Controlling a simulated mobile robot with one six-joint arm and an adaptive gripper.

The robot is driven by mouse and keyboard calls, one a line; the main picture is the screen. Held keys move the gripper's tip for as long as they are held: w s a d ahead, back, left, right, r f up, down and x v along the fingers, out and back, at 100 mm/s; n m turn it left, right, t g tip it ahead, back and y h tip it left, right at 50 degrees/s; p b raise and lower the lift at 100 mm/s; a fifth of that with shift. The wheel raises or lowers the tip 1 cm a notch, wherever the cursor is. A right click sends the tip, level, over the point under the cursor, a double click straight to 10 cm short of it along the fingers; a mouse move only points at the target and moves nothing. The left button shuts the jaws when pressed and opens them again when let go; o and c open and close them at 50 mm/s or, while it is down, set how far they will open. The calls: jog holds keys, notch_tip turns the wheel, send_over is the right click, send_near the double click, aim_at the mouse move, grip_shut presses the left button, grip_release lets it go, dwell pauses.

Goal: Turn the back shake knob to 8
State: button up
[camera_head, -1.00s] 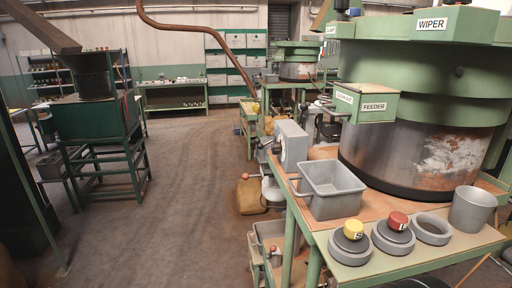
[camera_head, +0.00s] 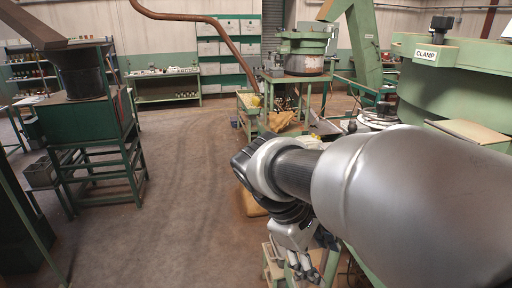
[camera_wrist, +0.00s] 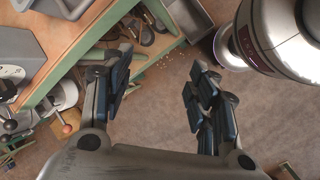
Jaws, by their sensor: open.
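The back shake knob cannot be picked out in either view now. A grey control box (camera_wrist: 12,78) with small dark controls on its pale face shows at the left edge of the wrist view, cut off by the frame; its markings are too small to read. My gripper (camera_wrist: 155,92) is open and empty, over the floor beside the green-edged bench, right of the box. In the head view my gripper (camera_head: 303,268) hangs low beyond my arm, which hides the bench top and box there.
The wooden bench top (camera_wrist: 72,20) has a green edge, with a grey bin (camera_wrist: 18,22) on it. Another grey bin (camera_wrist: 188,17) sits lower down. A green hopper marked CLAMP (camera_head: 430,55) stands at right.

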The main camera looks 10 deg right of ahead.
jog(key=w+r+n+g+h+p, duration=0.1)
jog(key=w+r+n+h+p, duration=0.3)
jog(key=w, duration=0.5)
jog(key=w+a+f+n+t+h+p, duration=0.1)
jog(key=w+a+f+n+h+p, duration=0.15)
jog(key=w+n+h+p, duration=0.35)
jog(key=w+a+f+n+t+h+p, duration=0.1)
jog(key=w+a+n+h+p, duration=0.2)
jog(key=w, duration=0.5)
jog(key=d+p, duration=0.1)
jog(key=d, duration=1.5)
jog(key=shift+d, duration=0.35)
jog(key=c, duration=1.1)
